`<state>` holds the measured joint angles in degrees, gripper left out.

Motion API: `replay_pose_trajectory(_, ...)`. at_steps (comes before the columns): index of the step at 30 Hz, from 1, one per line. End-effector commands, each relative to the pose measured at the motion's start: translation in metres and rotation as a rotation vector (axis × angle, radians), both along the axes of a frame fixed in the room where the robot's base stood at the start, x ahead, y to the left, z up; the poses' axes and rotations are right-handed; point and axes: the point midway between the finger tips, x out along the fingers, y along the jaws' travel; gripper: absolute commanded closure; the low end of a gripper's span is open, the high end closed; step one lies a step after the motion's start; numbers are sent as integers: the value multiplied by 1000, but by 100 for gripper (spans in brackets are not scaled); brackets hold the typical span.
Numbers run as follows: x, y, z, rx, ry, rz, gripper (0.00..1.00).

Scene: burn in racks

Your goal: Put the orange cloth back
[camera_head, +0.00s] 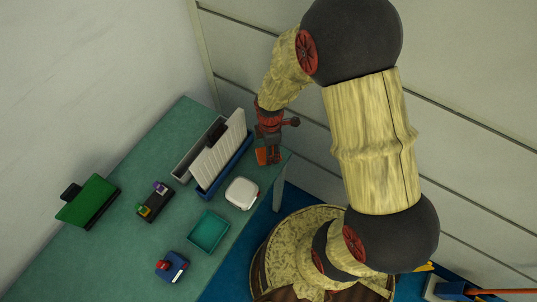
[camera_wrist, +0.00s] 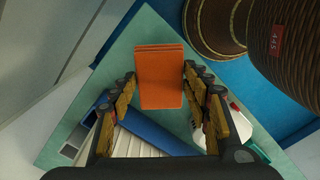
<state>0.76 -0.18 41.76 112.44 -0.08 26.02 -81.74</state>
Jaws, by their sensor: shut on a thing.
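The orange cloth (camera_wrist: 160,78) is a folded, flat rectangular pad between my fingers in the wrist view. It also shows as a small orange patch (camera_head: 262,156) under the gripper in the head view. My gripper (camera_head: 270,152) is shut on the cloth at the far right corner of the green table (camera_head: 120,245). In the wrist view a finger of my gripper (camera_wrist: 160,90) stands at each side of the cloth. Whether the cloth touches the table top cannot be told.
A blue and grey rack with white slats (camera_head: 220,155) stands just left of the gripper. Nearby are a white rounded box (camera_head: 242,193), a teal tray (camera_head: 208,231), a green board (camera_head: 88,201), a dark block with coloured parts (camera_head: 155,203) and a blue-red device (camera_head: 172,267). Walls stand behind.

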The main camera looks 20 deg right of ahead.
Motion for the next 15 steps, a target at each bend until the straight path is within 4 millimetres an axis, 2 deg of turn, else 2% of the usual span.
replay_pose_trajectory(5,7,2,-9,0,0,0,73)
replay_pose_trajectory(12,8,2,-39,0,0,0,73)
replay_pose_trajectory(15,8,2,-40,0,-2,0,72)
